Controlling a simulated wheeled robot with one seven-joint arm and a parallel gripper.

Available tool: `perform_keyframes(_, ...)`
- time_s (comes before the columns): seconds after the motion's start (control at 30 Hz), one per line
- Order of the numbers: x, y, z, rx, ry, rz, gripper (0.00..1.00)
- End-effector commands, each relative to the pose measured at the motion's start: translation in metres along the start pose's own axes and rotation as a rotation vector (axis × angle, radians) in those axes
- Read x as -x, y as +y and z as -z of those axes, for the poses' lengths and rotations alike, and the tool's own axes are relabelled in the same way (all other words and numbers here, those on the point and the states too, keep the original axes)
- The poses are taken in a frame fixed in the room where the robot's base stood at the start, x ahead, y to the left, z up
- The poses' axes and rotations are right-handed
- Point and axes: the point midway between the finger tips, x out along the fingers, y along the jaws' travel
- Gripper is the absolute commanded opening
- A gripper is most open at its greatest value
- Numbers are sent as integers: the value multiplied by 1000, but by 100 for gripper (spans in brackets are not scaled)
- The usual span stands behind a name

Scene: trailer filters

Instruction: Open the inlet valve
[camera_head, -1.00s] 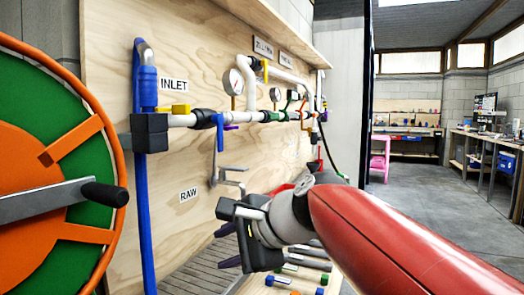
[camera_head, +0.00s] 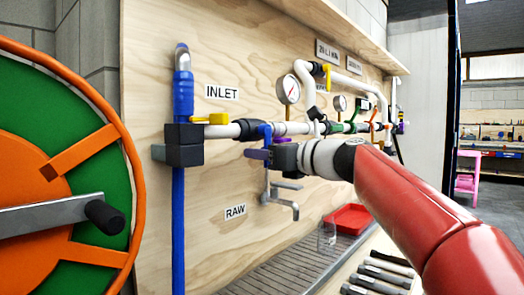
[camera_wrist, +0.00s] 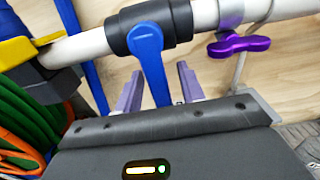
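A blue lever handle (camera_head: 265,130) sits on a dark valve body (camera_head: 250,130) in the white pipe, right of the INLET label (camera_head: 222,92). In the wrist view the blue lever (camera_wrist: 147,62) hangs down from the dark valve body (camera_wrist: 185,20), across the pipe's line. My gripper (camera_head: 257,154) is at this lever. Its two purple fingers (camera_wrist: 160,85) are apart, one on each side of the lever. I cannot tell whether either finger touches it. A yellow handle (camera_head: 210,119) is nearer the blue hose (camera_head: 179,220), by the black coupling block (camera_head: 184,145).
A purple handle (camera_wrist: 238,45) is on the pipe to the right in the wrist view. A metal tap (camera_head: 280,195) is below my gripper, by the RAW label (camera_head: 235,212). The hose reel (camera_head: 130,180) stands left. A red tray (camera_head: 348,218) lies on the bench.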

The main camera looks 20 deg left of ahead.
Motion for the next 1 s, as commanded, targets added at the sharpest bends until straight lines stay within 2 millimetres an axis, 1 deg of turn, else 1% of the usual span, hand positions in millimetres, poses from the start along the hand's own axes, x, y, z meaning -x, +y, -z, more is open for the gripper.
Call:
perform_keyframes(0.1,-8,0,0,0,1,0,39)
perform_keyframes(0.37,-9,0,0,1,1,1,39)
perform_keyframes(0.67,-8,0,0,1,1,1,1)
perform_keyframes(0.7,-8,0,0,1,1,1,0)
perform_keyframes(1.0,-8,-1,0,10,1,2,0)
